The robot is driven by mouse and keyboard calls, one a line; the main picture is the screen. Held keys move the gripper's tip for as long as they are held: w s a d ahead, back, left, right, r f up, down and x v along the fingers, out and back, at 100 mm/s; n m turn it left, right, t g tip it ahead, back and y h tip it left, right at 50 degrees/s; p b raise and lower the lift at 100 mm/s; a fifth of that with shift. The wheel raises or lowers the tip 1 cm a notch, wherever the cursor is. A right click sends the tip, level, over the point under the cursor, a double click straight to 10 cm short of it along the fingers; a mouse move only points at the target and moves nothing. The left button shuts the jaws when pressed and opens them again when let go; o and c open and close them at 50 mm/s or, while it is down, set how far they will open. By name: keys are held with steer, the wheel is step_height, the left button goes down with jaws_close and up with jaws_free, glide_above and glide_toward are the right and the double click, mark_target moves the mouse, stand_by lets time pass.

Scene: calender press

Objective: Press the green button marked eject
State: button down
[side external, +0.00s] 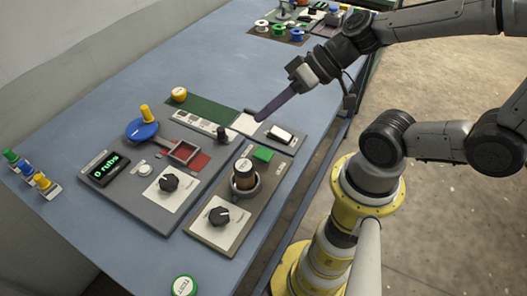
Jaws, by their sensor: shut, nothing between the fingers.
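A round green button (184,286) with a white lettered cap stands at the front edge of the picture, on the near end of the blue table; its lettering is too small to read. The tips are above the far part of the panels, near a white plate, well away from the round green button. I cannot tell their exact height.
A grey panel (112,201) carries a display reading "0 rubs", a blue disc (141,130) with a yellow handle, a red tray and a knob. A brown cylinder (243,175) stands upright beside another knob (219,217). Coloured spools stand at the far end.

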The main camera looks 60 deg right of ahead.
steer(key=shift+d+f+m, duration=0.3)
steer(key=shift+d+f, duration=0.2)
glide_toward(254, 155)
steer(key=shift+r+x, duration=0.2)
steer(key=shift+x, duration=2.1)
steer(key=shift+a+f, duration=0.1)
steer(key=shift+a, duration=0.1)
steer(key=shift+w+f, duration=0.1)
steer(key=shift+f, duration=0.2)
